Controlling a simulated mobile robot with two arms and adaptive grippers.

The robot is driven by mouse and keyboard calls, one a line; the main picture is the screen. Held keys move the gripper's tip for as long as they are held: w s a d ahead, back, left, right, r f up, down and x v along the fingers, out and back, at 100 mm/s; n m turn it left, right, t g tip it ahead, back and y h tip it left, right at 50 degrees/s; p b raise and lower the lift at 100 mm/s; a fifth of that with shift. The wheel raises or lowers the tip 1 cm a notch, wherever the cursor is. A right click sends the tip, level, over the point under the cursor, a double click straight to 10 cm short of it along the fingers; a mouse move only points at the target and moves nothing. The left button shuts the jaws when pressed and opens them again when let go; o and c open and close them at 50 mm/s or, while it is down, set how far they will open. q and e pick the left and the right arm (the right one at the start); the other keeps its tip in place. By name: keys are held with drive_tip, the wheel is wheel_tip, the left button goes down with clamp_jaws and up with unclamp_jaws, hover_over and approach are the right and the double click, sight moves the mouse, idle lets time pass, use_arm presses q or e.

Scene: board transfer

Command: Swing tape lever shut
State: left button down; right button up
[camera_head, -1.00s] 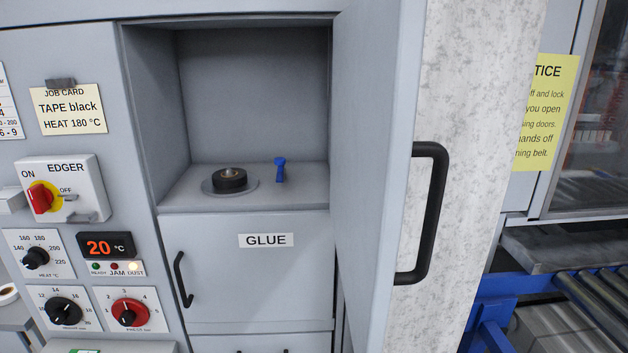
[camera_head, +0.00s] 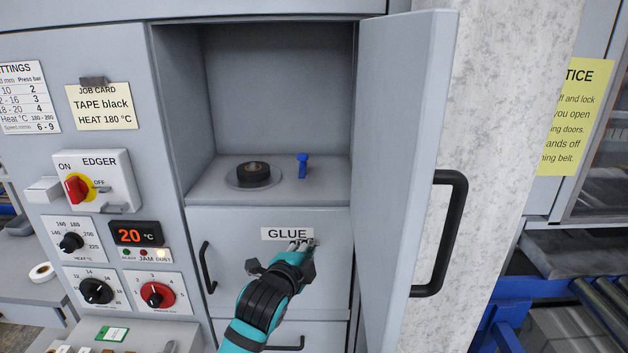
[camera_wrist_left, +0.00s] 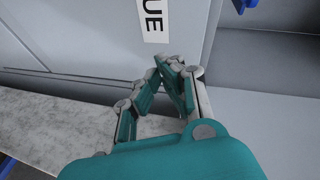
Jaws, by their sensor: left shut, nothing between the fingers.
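The blue tape lever (camera_head: 302,165) stands on the shelf of the open compartment, right of the black tape roll (camera_head: 253,174) on its round plate. Part of something blue, likely the lever, shows at the top edge of the left wrist view (camera_wrist_left: 243,5). My left gripper (camera_head: 303,245) is in front of the GLUE label, below the shelf and below the lever, apart from it. In the left wrist view its fingers (camera_wrist_left: 172,62) are closed together with nothing between them. My right gripper is in neither view.
The compartment door (camera_head: 403,150) with a black handle (camera_head: 453,235) stands open on the right. Below the shelf is the GLUE door (camera_head: 235,285) with its own handle (camera_head: 207,268). The edger control panel (camera_head: 95,182) is on the left. The compartment's front is open.

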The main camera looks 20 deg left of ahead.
sight(314, 194)
use_arm(q)
drive_tip(key=w+r+m+t, duration=0.1)
drive_tip(key=r, duration=0.2)
drive_tip(key=w+r+m+t, duration=0.1)
drive_tip(key=w+r, duration=0.1)
drive_tip(key=r, duration=0.1)
drive_tip(key=w+r+m, duration=0.1)
drive_tip(key=w+r, duration=0.1)
drive_tip(key=r, duration=0.1)
drive_tip(key=shift+d+r+t, duration=0.25)
drive_tip(key=shift+d+t, duration=0.05)
drive_tip(key=shift+t, duration=0.1)
drive_tip(key=w+p, duration=0.1)
drive_tip(key=w, duration=0.2)
drive_tip(key=w+p, duration=0.1)
drive_tip(key=w, duration=0.2)
drive_tip(key=w+p, duration=0.2)
drive_tip(key=w, duration=0.2)
drive_tip(key=shift+d+r, duration=0.1)
drive_tip(key=shift+d, duration=0.2)
drive_tip(key=a+p, duration=0.2)
drive_tip(key=a, duration=0.1)
drive_tip(key=shift+s+a+p, duration=0.1)
drive_tip(key=shift+s+p, duration=0.2)
drive_tip(key=shift+s, duration=0.1)
drive_tip(key=shift+s+a, duration=0.25)
drive_tip(key=shift+a, duration=0.2)
